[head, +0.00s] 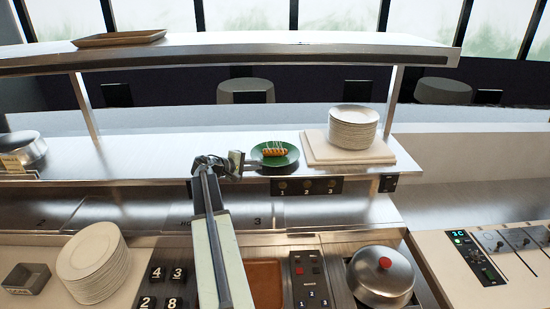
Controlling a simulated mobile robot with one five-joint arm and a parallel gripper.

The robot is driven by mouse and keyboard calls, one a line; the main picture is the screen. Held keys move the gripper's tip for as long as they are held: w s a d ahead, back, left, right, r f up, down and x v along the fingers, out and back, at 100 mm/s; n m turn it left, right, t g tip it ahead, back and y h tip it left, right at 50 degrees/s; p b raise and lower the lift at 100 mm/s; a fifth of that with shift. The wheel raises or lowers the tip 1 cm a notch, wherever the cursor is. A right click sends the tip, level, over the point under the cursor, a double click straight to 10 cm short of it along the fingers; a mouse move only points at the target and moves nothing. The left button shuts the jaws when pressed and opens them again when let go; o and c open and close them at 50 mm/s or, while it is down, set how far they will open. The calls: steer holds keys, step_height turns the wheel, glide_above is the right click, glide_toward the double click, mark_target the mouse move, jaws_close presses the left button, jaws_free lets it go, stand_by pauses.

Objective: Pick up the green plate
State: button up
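The green plate (289,158) lies on the steel pass shelf (140,158) in the middle of the head view. A browned, sausage-like food item (275,152) with pale stripes rests on it. My gripper (248,163) is at the plate's left edge, reaching in from the front left. Its fingertips are small and close to the rim, and I cannot tell whether they touch it or how far apart they are. The plate appears flat on the shelf.
A stack of white plates (353,128) stands on a pale board (325,150) just right of the green plate. An overhead shelf (240,58) with posts spans above. Below are a lidded pot (380,277), another plate stack (92,270) and a control panel (311,280).

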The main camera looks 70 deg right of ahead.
mark_target(266, 164)
steer(key=b+x, duration=0.2)
steer(key=x, duration=0.3)
steer(key=shift+d+f, duration=0.1)
jaws_close()
stand_by(1.2)
step_height(266, 164, up, 4)
steer(key=p, duration=0.4)
steer(key=s+a+r+p, duration=0.1)
steer(key=s+a, duration=0.3)
steer(key=a, duration=1.1)
steer(key=shift+s+a, duration=0.2)
steer(key=shift+a, duration=0.1)
